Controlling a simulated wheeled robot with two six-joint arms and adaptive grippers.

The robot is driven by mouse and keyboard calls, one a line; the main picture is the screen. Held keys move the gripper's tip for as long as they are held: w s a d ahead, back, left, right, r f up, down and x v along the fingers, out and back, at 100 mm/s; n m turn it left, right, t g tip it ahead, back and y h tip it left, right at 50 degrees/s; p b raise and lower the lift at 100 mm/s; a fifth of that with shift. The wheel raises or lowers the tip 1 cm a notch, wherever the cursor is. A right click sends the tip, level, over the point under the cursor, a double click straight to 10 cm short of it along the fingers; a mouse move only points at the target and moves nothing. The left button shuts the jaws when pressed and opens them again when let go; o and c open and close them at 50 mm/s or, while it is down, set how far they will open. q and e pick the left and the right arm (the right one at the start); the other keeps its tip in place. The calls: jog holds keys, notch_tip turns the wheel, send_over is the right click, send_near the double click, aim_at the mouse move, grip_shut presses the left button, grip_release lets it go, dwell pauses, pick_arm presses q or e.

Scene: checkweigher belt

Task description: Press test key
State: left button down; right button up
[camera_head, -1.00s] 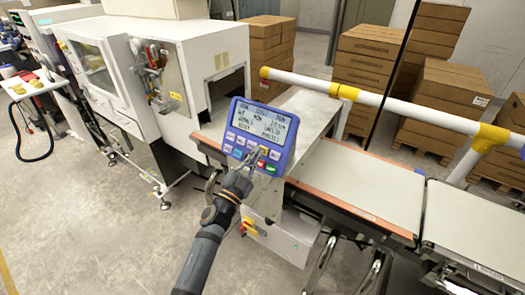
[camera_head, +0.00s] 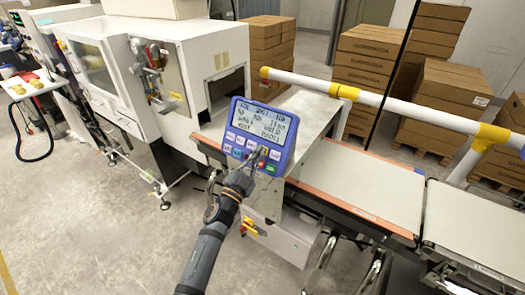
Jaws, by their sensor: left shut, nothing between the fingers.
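A blue control panel (camera_head: 237,153) with a grey text screen (camera_head: 258,123) stands in the middle of the view at the checkweigher. Rows of small keys sit below the screen, with a green key (camera_head: 271,168) at the lower right. The key labels are too small to read. My left gripper (camera_head: 256,160) is shut and empty, its tips at the lower keys of the panel. It hides some of the lower-row keys, including the place beside the green key. I cannot tell whether the tips touch a key. My right gripper is not in view.
The checkweigher belt (camera_head: 365,185) runs to the right of the panel. A white and yellow guard rail (camera_head: 400,108) crosses above it. A white machine (camera_head: 120,80) stands at the left. Stacked cartons (camera_head: 450,95) stand behind. The floor at the lower left is clear.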

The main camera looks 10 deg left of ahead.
pick_arm(q)
jog(key=shift+w+d+f, duration=0.1)
jog(key=shift+w, duration=0.05)
dwell(0.5)
jog(key=shift+s+a+r+p, duration=0.2)
jog(key=shift+s+p, duration=0.1)
jog(key=shift+s, duration=0.1)
jog(key=shift+s+a+r+p, duration=0.1)
jog(key=shift+s+r+p, duration=0.15)
jog(key=shift+s, duration=0.1)
jog(key=s, duration=0.1)
jog(key=s+a+r+p, duration=0.1)
jog(key=s+r+p, duration=0.1)
jog(key=s, duration=0.1)
jog(key=shift+a+r, duration=0.1)
jog(key=shift+a, duration=0.15)
jog(key=shift+s, duration=0.1)
